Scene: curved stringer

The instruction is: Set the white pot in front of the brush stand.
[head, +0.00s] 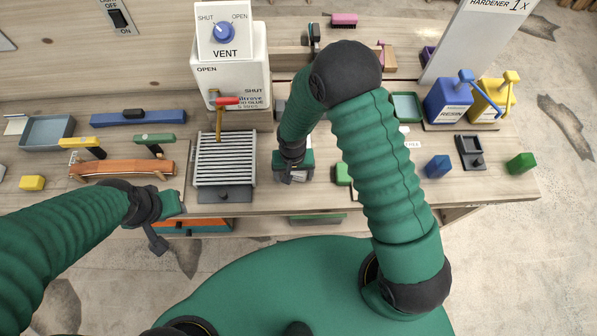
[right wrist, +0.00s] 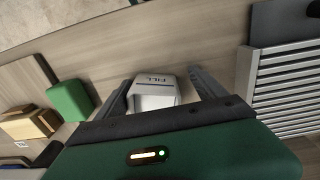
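The white pot (right wrist: 152,94), marked FILL, stands on the wooden bench top in the right wrist view. The fingers of my right gripper (right wrist: 162,82) are apart on either side of it, with a gap on the right side. In the head view my right gripper (head: 293,174) points down at the bench just right of the slatted grey rack, and it mostly hides the pot. My left gripper (head: 163,222) is off the bench's front edge at the left; its finger opening is unclear. I cannot surely pick out the brush stand.
The white vent box (head: 231,76) stands behind. Blue resin (head: 448,101) and yellow (head: 491,99) containers stand at right.

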